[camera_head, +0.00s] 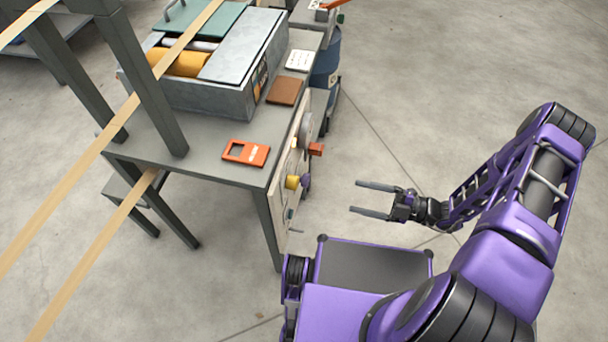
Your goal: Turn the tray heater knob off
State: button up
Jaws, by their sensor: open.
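My gripper (356,198) is open and empty, with its two dark fingers pointing left toward the machine's side panel. The panel (283,172) is pale, stands at the right end of the grey table and is seen at a steep angle. A yellow knob (292,182) sticks out of it, with a small dark purple knob (306,181) beside it. A red block-like part (316,149) and a grey round part (305,124) sit higher and farther along the panel. A gap separates my fingertips from these knobs. Labels and knob positions are too small to read, so I cannot tell which is the tray heater knob.
The grey table (200,152) carries an orange-red device (246,153), a brown block (285,91) and a metal box machine (225,75). Tan strips (100,145) cross the left side past dark posts. A dark blue drum (327,62) stands behind the table. Floor at the upper right is clear.

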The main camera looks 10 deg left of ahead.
aim_at(297, 184)
jog(key=a, duration=1.1)
jog(key=w+a, duration=0.1)
jog(key=a, duration=0.5)
jog(key=shift+w+a, duration=0.1)
jog(key=shift+a, duration=0.05)
grip_shut()
